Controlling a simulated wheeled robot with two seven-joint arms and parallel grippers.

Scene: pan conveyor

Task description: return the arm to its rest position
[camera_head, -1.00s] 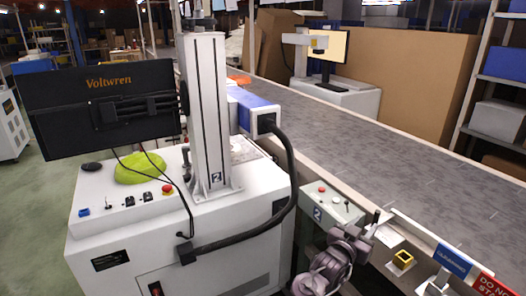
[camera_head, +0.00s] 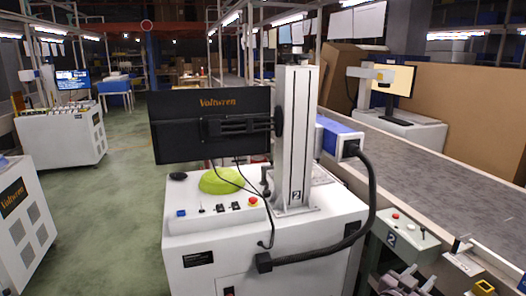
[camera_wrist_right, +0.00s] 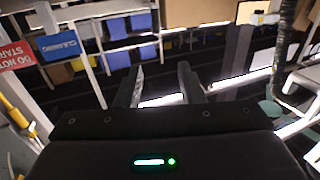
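My right gripper (camera_wrist_right: 160,82) shows in the right wrist view with its two dark fingers apart and nothing between them. In the head view, part of my right arm (camera_head: 402,281) shows at the bottom edge, below the small control box marked 2 (camera_head: 402,234); its fingers cannot be made out clearly there. My left arm and gripper are not in view.
A white machine cabinet (camera_head: 205,277) with a black Voltwren monitor (camera_head: 211,127) and a column (camera_head: 296,140) stands in front. The grey conveyor (camera_head: 440,180) runs along the right. Green floor (camera_head: 125,200) is open at left. Shelving (camera_wrist_right: 132,27) shows in the wrist view.

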